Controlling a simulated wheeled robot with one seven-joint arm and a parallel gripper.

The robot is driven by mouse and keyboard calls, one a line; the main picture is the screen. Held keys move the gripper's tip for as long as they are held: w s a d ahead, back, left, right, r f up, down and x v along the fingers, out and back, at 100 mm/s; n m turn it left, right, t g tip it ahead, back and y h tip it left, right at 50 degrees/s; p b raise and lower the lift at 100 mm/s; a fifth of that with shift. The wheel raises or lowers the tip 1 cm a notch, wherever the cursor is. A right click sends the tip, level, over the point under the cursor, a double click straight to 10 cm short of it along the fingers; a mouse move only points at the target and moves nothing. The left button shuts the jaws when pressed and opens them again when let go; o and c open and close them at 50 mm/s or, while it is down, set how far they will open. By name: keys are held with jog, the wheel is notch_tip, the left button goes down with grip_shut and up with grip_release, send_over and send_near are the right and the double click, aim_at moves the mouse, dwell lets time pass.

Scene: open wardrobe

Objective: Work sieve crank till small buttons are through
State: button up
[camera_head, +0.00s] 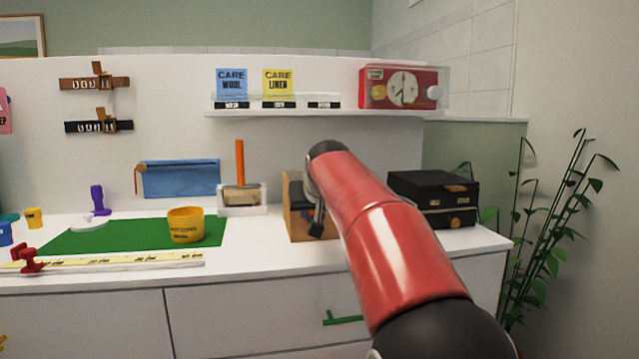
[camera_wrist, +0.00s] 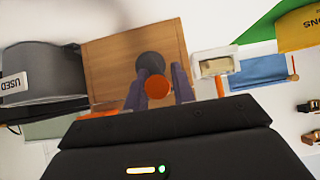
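The sieve looks to be the wooden box (camera_head: 296,222) on the counter, partly hidden behind my red arm. In the wrist view its wooden face (camera_wrist: 110,60) fills the upper middle. A dark round crank part (camera_wrist: 150,62) with an orange knob (camera_wrist: 157,87) stands in front of that face. My gripper (camera_wrist: 160,80) has its two purple fingers on either side of the knob. Whether they press on it is unclear. The head view hides the fingers behind the arm. No small buttons can be seen. A yellow lettered cup (camera_head: 186,226) stands on the green mat (camera_head: 120,236).
A black box (camera_head: 432,192) stands right of the sieve. A white holder (camera_head: 242,197) with an orange-handled tool is left of it. A shelf above carries care cards and a red timer-like box (camera_head: 400,88). A yellow rule (camera_head: 130,262) lies along the front edge.

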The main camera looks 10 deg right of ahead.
jog(key=shift+a, duration=0.7)
jog(key=d, duration=0.5)
jog(key=shift+a, duration=0.1)
jog(key=a, duration=0.4)
jog(key=shift+a, duration=0.4)
